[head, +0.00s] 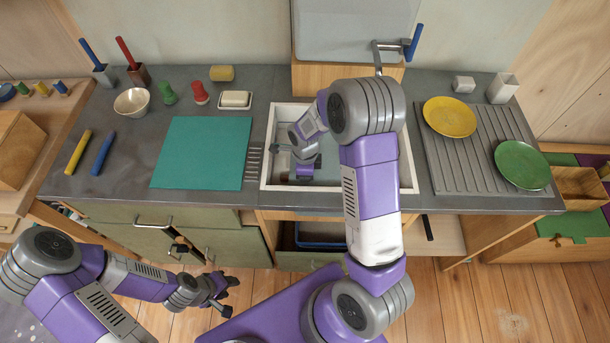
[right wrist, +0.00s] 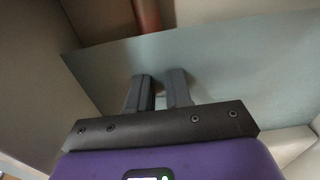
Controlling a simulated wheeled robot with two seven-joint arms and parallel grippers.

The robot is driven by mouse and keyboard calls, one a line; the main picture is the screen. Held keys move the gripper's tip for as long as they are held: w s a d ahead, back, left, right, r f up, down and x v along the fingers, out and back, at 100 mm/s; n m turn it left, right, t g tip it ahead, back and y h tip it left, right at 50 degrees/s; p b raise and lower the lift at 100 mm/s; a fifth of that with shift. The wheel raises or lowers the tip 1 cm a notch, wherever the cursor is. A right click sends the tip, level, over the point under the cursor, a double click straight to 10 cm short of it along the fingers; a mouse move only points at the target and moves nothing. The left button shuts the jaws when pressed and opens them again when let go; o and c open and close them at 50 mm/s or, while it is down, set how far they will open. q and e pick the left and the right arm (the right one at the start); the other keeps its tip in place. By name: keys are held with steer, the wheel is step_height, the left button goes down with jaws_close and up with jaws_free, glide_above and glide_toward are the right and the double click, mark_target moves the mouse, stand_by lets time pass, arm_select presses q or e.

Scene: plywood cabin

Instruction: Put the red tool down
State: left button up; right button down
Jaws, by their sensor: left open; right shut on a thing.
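In the head view my right gripper (head: 303,172) is low inside the sink basin (head: 408,172), partly hidden by my arm. Its two fingers (right wrist: 160,90) are close together in the right wrist view. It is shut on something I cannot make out. A reddish-brown bar (right wrist: 146,15) shows beyond the fingertips; I cannot tell whether it is the red tool or is held. A red-handled tool (head: 126,52) stands in a brown holder at the back left of the counter. My left gripper (head: 218,292) is open and empty in front of the cabinets.
A teal board (head: 203,152) lies left of the sink. A yellow stick (head: 78,152) and a blue stick (head: 103,152) lie further left. A ribbed drainer (head: 470,178) holds a yellow plate (head: 449,116) and a green plate (head: 522,165).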

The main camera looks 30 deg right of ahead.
steer(key=shift+r, duration=0.1)
steer(key=shift+f, duration=0.25)
steer(key=c, duration=1)
jaws_free()
steer(key=shift+c, duration=0.2)
steer(key=shift+r, duration=0.2)
steer(key=shift+r, duration=0.3)
step_height(320, 180, up, 12)
steer(key=p, duration=0.3)
steer(key=shift+f+p, duration=0.25)
steer(key=shift+p, duration=0.1)
